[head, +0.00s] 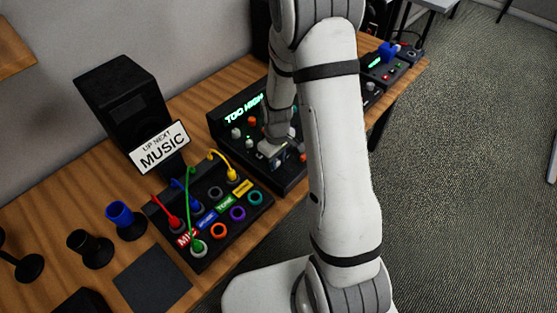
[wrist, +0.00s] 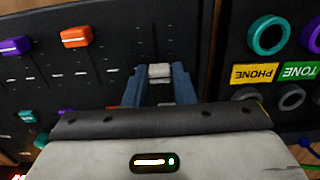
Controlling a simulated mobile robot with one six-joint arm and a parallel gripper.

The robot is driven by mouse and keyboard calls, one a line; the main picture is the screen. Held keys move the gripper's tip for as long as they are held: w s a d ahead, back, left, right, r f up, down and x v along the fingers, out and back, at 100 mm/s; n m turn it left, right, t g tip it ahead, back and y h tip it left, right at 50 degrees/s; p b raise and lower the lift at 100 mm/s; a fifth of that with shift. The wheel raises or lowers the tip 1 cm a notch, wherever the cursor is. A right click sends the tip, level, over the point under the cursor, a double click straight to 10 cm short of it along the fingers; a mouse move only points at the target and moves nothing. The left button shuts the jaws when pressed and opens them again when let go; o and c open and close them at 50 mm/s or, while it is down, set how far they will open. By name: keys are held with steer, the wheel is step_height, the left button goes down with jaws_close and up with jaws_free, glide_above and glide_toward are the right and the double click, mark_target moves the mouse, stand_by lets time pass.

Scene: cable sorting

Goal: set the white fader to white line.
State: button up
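The white fader (wrist: 159,72) sits on the dark mixer panel, seen in the wrist view near the top middle. My gripper (wrist: 160,76) has its two blue fingers on either side of the fader cap, close against it, and looks shut on it. In the head view my gripper (head: 272,150) reaches down onto the mixer (head: 226,117), whose green display reads "TOO HIGH". Pale tick marks show beside the fader slots in the wrist view; I cannot tell which is the white line. The lower part of the slot is mostly hidden by my gripper.
In the wrist view, an orange fader (wrist: 76,37) and a purple fader (wrist: 15,46) stand to the left. A patch panel (head: 226,222) with coloured cables lies left of the mixer. A black speaker (head: 122,100) and a "MUSIC" sign (head: 160,148) stand behind.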

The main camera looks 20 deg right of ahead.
steer(key=o, duration=0.4)
steer(key=shift+r, duration=0.1)
step_height(320, 180, up, 8)
steer(key=shift+f, duration=0.15)
stand_by(0.4)
